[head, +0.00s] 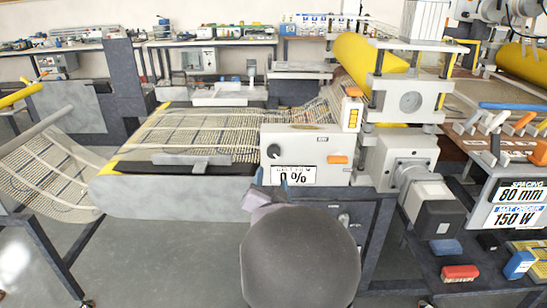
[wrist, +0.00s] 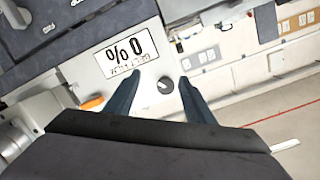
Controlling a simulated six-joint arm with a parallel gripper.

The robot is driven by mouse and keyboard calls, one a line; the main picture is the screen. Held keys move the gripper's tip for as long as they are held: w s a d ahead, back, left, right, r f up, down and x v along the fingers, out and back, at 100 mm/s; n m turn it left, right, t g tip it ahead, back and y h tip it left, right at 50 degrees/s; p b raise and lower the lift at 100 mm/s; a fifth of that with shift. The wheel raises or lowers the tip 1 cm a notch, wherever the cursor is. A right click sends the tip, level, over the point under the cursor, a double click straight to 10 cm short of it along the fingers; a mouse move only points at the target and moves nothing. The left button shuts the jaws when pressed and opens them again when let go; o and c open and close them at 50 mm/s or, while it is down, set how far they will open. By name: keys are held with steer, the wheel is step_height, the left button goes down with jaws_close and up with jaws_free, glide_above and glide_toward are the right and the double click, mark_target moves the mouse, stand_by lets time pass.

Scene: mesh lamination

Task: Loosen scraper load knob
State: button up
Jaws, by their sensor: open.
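A round black knob (head: 273,150) with a pale pointer mark sits on the front of a white control box (head: 310,143), above and left of a "0 %" display (head: 294,176). Whether it is labelled as the scraper load knob is too small to read. The knob (wrist: 166,85) also shows in the wrist view, between the two dark fingers. My gripper (wrist: 160,77) is open, with a finger on each side of the knob in that picture and visible gaps beside it. Contact is not visible. In the head view my gripper (head: 271,180) is just below the knob, partly hidden by my arm.
An orange lever (head: 338,159) sticks out right of the knob. The mesh belt (head: 190,135) lies behind and left, over a grey roller bed (head: 150,197). A motor housing (head: 405,158) stands right. A red brush (head: 460,272) lies on the lower right shelf.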

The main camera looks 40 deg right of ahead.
mark_target(273, 154)
steer(key=r+m+h, duration=0.1)
steer(key=r, duration=0.2)
steer(key=shift+d+r+t, duration=0.1)
steer(key=shift+d+t, duration=0.1)
steer(key=shift+t, duration=0.2)
steer(key=shift+p+x, duration=0.55)
steer(key=shift+x, duration=3.05)
steer(key=c, duration=1.1)
steer(key=shift+o, duration=0.2)
